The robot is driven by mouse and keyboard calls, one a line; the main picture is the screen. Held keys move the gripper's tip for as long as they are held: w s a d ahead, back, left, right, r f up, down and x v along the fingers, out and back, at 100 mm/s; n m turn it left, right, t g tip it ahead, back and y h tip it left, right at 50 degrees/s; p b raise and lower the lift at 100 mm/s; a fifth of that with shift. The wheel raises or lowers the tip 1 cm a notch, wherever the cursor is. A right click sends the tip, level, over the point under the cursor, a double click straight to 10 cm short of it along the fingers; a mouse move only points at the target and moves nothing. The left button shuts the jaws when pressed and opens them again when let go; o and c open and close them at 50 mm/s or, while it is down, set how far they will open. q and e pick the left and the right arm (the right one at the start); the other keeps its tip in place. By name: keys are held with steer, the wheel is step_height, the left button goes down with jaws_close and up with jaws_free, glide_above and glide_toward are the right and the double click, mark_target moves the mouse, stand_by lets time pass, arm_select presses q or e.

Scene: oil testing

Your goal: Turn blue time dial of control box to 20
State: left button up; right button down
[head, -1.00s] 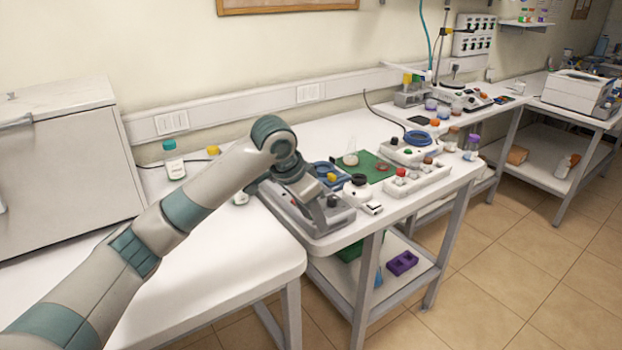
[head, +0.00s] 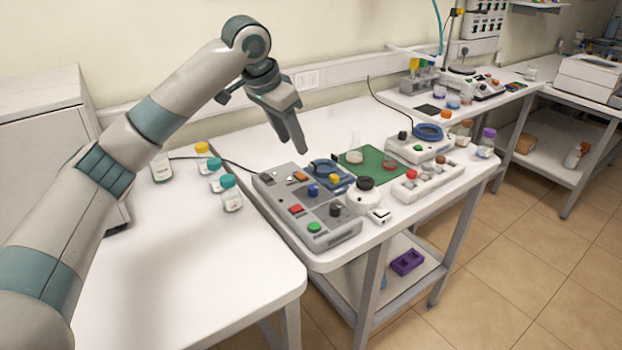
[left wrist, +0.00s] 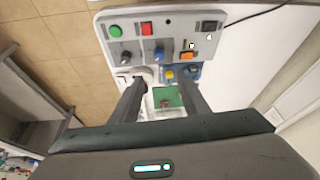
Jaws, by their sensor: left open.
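The grey control box (head: 345,229) lies on the white table in the middle of the head view. Its blue dial (head: 313,190) sits near the middle of its top panel. In the left wrist view the blue dial (left wrist: 159,53) is ahead of my fingertips, on the upper part of the picture. The dial's scale is too small to read. My left gripper (head: 301,150) hangs above the box, pointing down, apart from the dial. In the left wrist view my left gripper (left wrist: 163,86) is open and empty. My right gripper is not in view.
The box also bears a red button (head: 296,209), a green button (head: 314,227) and black knobs. A white round device (head: 361,200) and a green mat (head: 381,170) are beside it. Capped bottles (head: 231,197) stand left of the box. A black cable runs to the box.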

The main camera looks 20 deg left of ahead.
arm_select(q)
steer(key=p, duration=0.3)
glide_toward(313, 187)
steer(key=x, duration=0.7)
steer(key=shift+w+f, duration=0.1)
steer(key=shift+f, duration=0.2)
steer(key=shift+w+d+f, duration=0.1)
steer(key=shift+w+f, duration=0.05)
steer(key=shift+f, duration=0.25)
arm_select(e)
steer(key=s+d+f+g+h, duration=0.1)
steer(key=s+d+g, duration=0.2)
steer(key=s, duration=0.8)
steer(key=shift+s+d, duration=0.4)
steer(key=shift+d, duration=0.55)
arm_select(q)
jaws_close()
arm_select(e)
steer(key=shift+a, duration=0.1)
